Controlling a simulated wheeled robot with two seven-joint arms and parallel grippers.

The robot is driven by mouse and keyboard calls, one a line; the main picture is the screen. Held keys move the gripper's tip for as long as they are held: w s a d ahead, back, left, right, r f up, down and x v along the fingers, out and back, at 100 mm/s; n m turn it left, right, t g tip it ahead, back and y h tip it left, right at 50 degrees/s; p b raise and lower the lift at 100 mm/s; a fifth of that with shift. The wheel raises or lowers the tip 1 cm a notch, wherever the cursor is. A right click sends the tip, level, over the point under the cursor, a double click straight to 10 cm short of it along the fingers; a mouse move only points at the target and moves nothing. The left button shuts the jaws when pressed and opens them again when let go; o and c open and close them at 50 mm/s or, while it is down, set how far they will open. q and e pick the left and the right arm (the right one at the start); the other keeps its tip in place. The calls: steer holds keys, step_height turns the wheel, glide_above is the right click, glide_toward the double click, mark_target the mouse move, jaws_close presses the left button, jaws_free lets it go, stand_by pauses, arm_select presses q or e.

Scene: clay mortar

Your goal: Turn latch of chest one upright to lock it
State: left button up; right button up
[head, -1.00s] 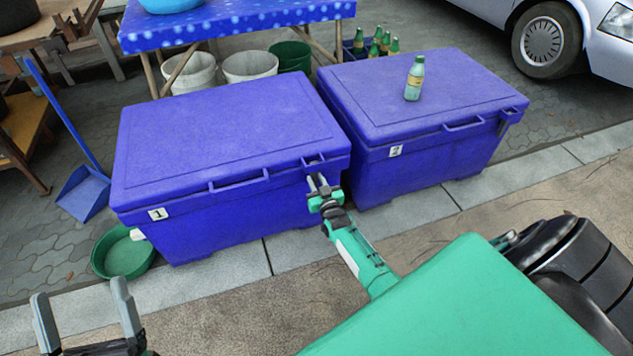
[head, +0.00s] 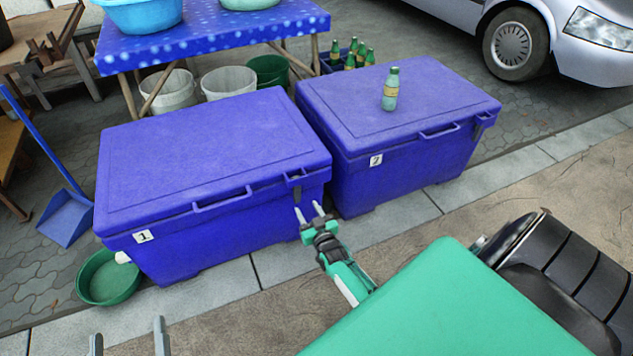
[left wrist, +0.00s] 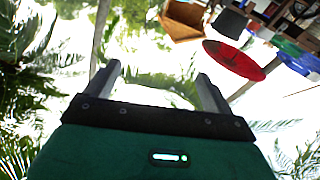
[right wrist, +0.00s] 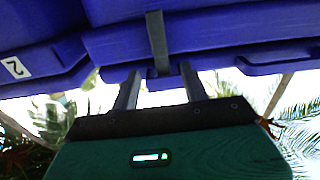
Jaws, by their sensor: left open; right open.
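Chest one (head: 210,160) is the blue chest at the left with a label "1"; its lid is closed. A notch (head: 295,178) is near its right front corner. In the right wrist view a narrow grey latch (right wrist: 157,42) lies vertical in the picture across the chest's blue edge. My right gripper (head: 310,209) is open just in front of that corner. In the right wrist view its fingers (right wrist: 158,88) are on either side of the latch's line, with nothing gripped. My left gripper (head: 130,340) is open and empty at the bottom left; its fingers (left wrist: 158,80) also show in the left wrist view.
Chest two (head: 400,120) stands close at the right with a bottle (head: 390,90) on its lid. A table (head: 210,38) with basins is behind. A green basin (head: 108,280) and blue dustpan (head: 66,218) are at the left. The pavement in front is clear.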

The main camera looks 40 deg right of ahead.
arm_select(q)
step_height(320, 180, down, 7)
steer(key=s+d+g+p, duration=0.1)
steer(key=s+g, duration=0.2)
steer(key=g, duration=0.1)
steer(key=shift+d, duration=0.35)
arm_select(e)
steer(key=v, duration=0.6)
steer(key=shift+s, duration=0.2)
arm_select(q)
steer(key=shift+r, duration=0.1)
arm_select(e)
steer(key=shift+a, duration=0.15)
